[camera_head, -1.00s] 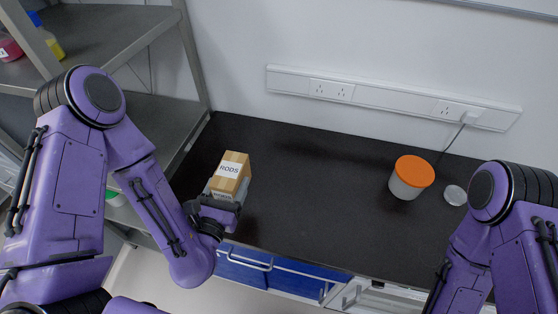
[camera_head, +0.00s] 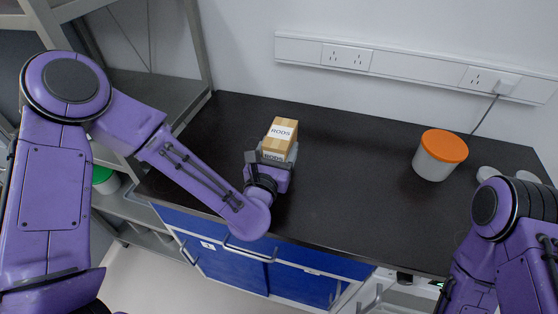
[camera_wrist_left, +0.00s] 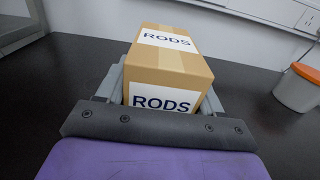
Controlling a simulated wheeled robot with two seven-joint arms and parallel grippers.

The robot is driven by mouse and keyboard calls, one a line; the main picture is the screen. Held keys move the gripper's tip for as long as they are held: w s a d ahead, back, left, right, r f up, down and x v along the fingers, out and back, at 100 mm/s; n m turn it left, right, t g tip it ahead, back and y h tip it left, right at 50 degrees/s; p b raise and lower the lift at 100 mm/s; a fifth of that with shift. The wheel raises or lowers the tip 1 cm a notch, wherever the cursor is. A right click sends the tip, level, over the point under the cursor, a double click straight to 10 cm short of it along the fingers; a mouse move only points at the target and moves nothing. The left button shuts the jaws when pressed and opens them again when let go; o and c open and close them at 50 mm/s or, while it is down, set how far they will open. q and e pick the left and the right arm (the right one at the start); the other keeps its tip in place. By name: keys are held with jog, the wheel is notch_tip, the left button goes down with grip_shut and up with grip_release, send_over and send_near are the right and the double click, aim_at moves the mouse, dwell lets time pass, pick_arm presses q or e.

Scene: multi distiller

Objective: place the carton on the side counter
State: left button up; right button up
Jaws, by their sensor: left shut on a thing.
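The carton (camera_head: 281,136) is a small brown box with white labels reading RODS. My left gripper (camera_head: 273,160) is shut on it, with a finger on each side. The carton is over the black side counter (camera_head: 340,195), left of its middle; I cannot tell whether it touches the top. In the left wrist view the carton (camera_wrist_left: 168,72) sits upright between the grey fingers. My right arm shows at the lower right of the head view, but its gripper is out of view.
A white tub with an orange lid (camera_head: 439,155) stands on the right of the counter, with small pale round items (camera_head: 488,173) beside it. Metal shelving (camera_head: 150,100) stands at the left. Sockets (camera_head: 346,57) line the wall. The counter's middle is clear.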

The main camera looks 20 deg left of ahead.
pick_arm(q)
jog(key=f, duration=0.4)
jog(key=shift+w+d, duration=0.1)
jog(key=shift+w, duration=0.25)
jog(key=shift+f, duration=0.15)
jog(key=o, duration=1.3)
jog(key=shift+o, duration=0.2)
